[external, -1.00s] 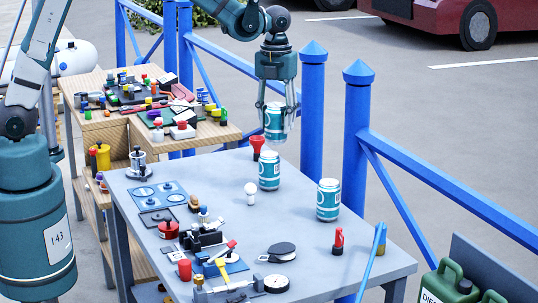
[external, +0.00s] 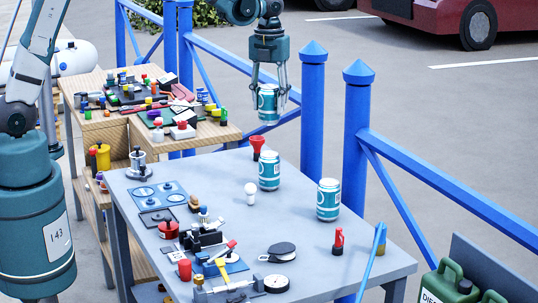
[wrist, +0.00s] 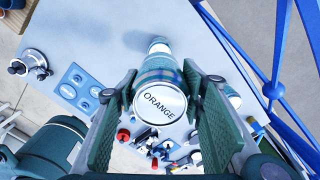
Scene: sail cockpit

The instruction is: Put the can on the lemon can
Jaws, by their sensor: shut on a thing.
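My gripper (external: 268,92) is shut on a teal and white can (external: 268,104) and holds it upright, high above the far end of the grey table. In the wrist view the held can's lid (wrist: 160,102) reads "ORANGE", between the two finger pads. Two similar teal and white cans stand upright on the table: one nearer the middle back (external: 269,171), below the held can, and one by the right edge (external: 328,200). No flavour name is readable on either, so I cannot tell which is the lemon can.
A red flared object (external: 257,147) and a white bulb (external: 251,193) stand near the back can. The table's left side holds a blue burner panel (external: 158,195) and clutter. Blue railing posts (external: 313,110) rise behind the table. Bare grey surface lies between the cans.

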